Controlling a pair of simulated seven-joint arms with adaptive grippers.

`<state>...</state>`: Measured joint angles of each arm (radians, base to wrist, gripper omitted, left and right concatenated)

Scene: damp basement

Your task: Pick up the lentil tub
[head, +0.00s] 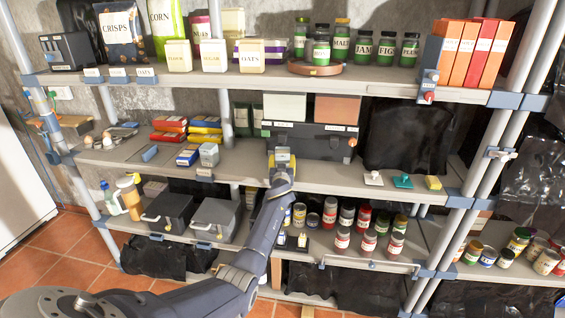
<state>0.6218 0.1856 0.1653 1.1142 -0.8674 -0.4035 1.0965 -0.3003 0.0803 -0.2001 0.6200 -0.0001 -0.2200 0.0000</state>
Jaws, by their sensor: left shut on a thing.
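My left gripper (282,153) reaches up from below to the middle shelf. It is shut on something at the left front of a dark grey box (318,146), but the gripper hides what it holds. I cannot read a lentil label anywhere. Pale tubs stand on the top shelf: a flour tub (179,56), a sugar tub (213,56) and an oats tub (251,56). My right gripper is not in view.
Several labelled jars (363,48) stand on the top shelf, some on a round tray. Orange and red binders (467,52) stand at its right. Several cans (347,215) crowd the lower shelf beside my forearm. The middle shelf (235,178) has free room left of the gripper.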

